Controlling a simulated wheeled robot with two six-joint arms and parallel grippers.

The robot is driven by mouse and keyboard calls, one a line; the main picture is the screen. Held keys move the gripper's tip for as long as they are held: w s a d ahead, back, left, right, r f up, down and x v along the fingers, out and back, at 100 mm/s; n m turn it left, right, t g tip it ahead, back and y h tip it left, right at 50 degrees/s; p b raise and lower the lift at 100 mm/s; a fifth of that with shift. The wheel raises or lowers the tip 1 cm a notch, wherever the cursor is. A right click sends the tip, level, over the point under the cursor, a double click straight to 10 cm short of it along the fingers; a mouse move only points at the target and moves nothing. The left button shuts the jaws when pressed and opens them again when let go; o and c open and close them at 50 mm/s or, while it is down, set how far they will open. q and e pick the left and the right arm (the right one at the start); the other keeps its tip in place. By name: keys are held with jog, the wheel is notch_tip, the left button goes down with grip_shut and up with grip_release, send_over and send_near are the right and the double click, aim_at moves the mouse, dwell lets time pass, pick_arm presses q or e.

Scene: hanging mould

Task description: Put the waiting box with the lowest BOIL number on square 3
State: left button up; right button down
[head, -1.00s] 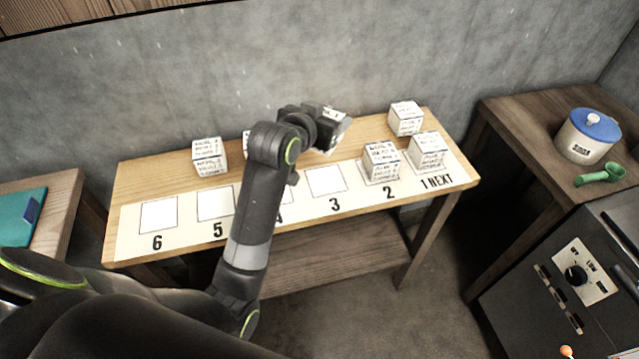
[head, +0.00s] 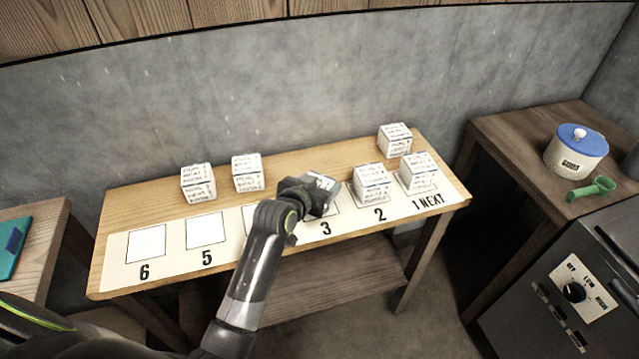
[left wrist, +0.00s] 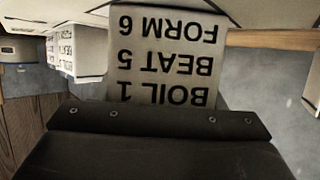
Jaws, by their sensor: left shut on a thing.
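My left gripper (head: 318,192) is shut on a white printed box (head: 323,181) over square 3 (head: 333,211). In the left wrist view the held box (left wrist: 165,55) reads upside down: BOIL 1, BEAT 5, FORM 6. The gripper hides much of the box and part of square 3; I cannot tell whether the box touches the board. Waiting boxes stand behind the squares: two at the left (head: 198,182) and (head: 246,172), one at the back right (head: 395,140). Their print is too small to read. My right gripper is not in view.
One box (head: 370,183) stands on square 2 and another (head: 417,173) on square 1, close right of the gripper. Squares 5 (head: 206,230) and 6 (head: 146,243) are bare. A soda jar (head: 574,155) and green scoop (head: 591,190) are on the right-hand table.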

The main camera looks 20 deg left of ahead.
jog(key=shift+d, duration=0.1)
pick_arm(q)
jog(key=shift+f, duration=0.1)
jog(key=o, duration=1.1)
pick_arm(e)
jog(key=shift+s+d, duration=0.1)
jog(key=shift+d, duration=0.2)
pick_arm(q)
jog(key=shift+s+r, duration=0.1)
jog(key=shift+r, duration=0.1)
jog(key=v, duration=1.1)
jog(key=shift+s+r, duration=0.2)
jog(key=shift+s, duration=0.15)
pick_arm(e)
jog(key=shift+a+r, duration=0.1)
